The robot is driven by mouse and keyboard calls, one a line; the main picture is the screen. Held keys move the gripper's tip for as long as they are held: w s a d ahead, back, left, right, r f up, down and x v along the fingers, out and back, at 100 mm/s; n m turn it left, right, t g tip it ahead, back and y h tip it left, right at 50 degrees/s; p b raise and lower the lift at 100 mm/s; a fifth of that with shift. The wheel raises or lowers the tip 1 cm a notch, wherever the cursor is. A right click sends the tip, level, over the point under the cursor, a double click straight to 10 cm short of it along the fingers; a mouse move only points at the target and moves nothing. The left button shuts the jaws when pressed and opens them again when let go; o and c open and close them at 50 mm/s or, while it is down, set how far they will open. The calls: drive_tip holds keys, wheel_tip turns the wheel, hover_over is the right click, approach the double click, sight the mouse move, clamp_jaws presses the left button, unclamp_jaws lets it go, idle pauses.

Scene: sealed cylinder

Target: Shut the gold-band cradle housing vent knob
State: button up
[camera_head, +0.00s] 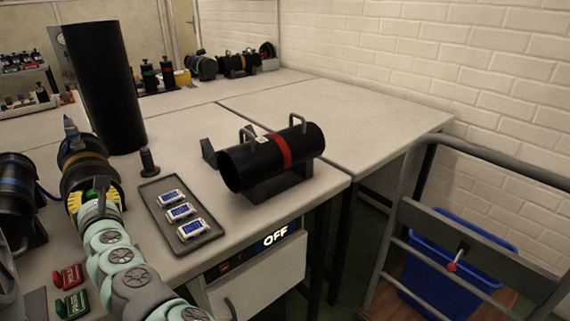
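A dark cylindrical housing with a gold-brown band (80,159) stands at the left, end toward me, partly hidden by my arm. A small blue-grey pointed part (70,127) rises from its top; I cannot tell whether this is the vent knob. My gripper (92,193) is at the near end of this housing, overlapping it in the view. Its fingertips are hard to make out, so I cannot tell whether they touch anything or are open. Another dark cylinder with a yellow band (240,63) lies small at the back of the table.
A red-band cylinder (283,151) lies in a cradle at centre. A tray (153,190) with three blue-white items is right of my arm. A tall black cylinder (104,85) stands behind. A blue-band cylinder (12,207) is at far left. The right tabletop (340,98) is clear.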

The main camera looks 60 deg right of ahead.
clamp_jaws()
drive_tip(key=shift+m, duration=0.3)
drive_tip(key=shift+d+m+b, duration=0.1)
drive_tip(key=shift+m+b, duration=0.3)
drive_tip(key=shift+m, duration=2.3)
drive_tip(key=o, duration=0.6)
unclamp_jaws()
drive_tip(key=shift+o, duration=0.2)
